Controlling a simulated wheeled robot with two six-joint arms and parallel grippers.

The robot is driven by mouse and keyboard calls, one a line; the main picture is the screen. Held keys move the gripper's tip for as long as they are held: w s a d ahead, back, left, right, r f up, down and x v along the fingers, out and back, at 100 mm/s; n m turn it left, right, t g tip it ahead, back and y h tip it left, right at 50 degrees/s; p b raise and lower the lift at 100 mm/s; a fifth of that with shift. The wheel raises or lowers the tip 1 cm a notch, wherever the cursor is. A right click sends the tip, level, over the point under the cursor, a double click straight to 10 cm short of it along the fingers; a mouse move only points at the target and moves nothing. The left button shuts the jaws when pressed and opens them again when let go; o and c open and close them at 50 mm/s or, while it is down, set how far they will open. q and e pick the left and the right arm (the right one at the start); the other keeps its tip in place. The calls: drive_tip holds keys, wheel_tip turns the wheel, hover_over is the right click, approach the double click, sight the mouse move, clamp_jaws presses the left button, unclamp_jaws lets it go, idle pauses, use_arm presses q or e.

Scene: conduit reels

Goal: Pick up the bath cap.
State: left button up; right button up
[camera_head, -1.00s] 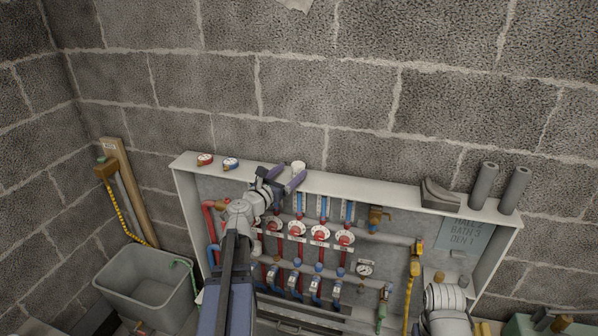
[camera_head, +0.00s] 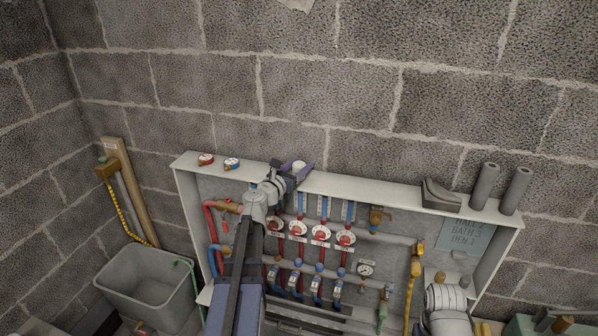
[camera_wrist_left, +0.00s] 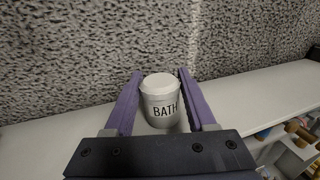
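The bath cap (camera_wrist_left: 160,98) is a small white cylinder with a faceted top and the word BATH on its side. It stands upright on the white top of the cabinet (camera_wrist_left: 261,84), close to the block wall. In the head view the bath cap (camera_head: 299,166) is partly covered by my left gripper (camera_head: 301,169). In the left wrist view the purple fingers of my left gripper (camera_wrist_left: 160,90) are open, one on each side of the cap; small gaps seem to show beside it. My right gripper cannot be made out in the head view.
On the cabinet top stand a red-and-white cap (camera_head: 205,159) and a blue-and-white cap (camera_head: 231,164) to the left, and a dark tray (camera_head: 440,195) with two grey tubes (camera_head: 485,186) to the right. Valves and pipes fill the cabinet below. A grey sink (camera_head: 148,285) is at the lower left.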

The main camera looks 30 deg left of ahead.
sight(299, 163)
use_arm(q)
clamp_jaws()
drive_tip(key=shift+r, duration=0.2)
wheel_tip(299, 163, up, 10)
drive_tip(key=p, duration=1)
drive_tip(key=shift+f, duration=0.1)
drive_tip(key=shift+f, duration=0.1)
